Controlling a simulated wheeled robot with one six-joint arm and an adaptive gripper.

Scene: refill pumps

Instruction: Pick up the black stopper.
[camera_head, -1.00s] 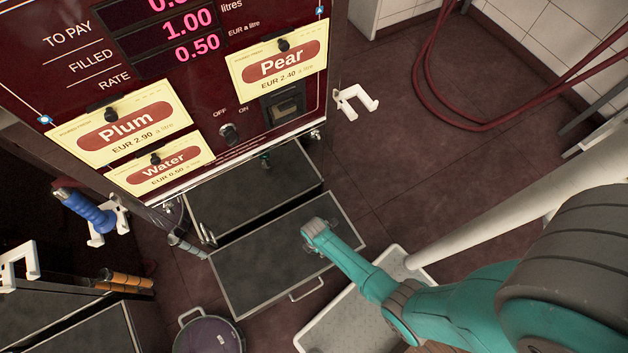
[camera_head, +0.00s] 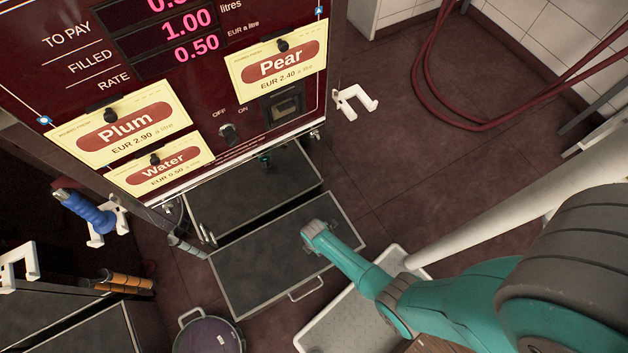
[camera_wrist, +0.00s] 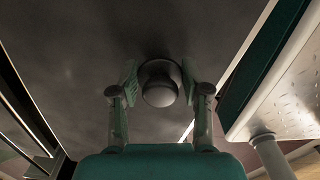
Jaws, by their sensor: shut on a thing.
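The black stopper (camera_wrist: 160,86) is a dark, rounded knob in the middle of the wrist view. My gripper (camera_wrist: 160,80) is shut on it, with one green-padded finger on its left and one on its right. Behind the stopper is a dark grey flat surface (camera_wrist: 75,60). I cannot tell whether the stopper touches that surface. In the head view the end of my arm is over the nearer dark panel (camera_head: 255,275) below the pump. The stopper and the fingers are hidden there by my own wrist.
The dark red pump (camera_head: 60,75) with Plum, Water and Pear labels stands behind the panels. A purple round-lidded pot (camera_head: 208,338) is at the bottom. A pale tray (camera_head: 345,325) lies right of the panel. A blue-handled nozzle (camera_head: 88,210) hangs left. Open floor (camera_head: 390,150) lies right.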

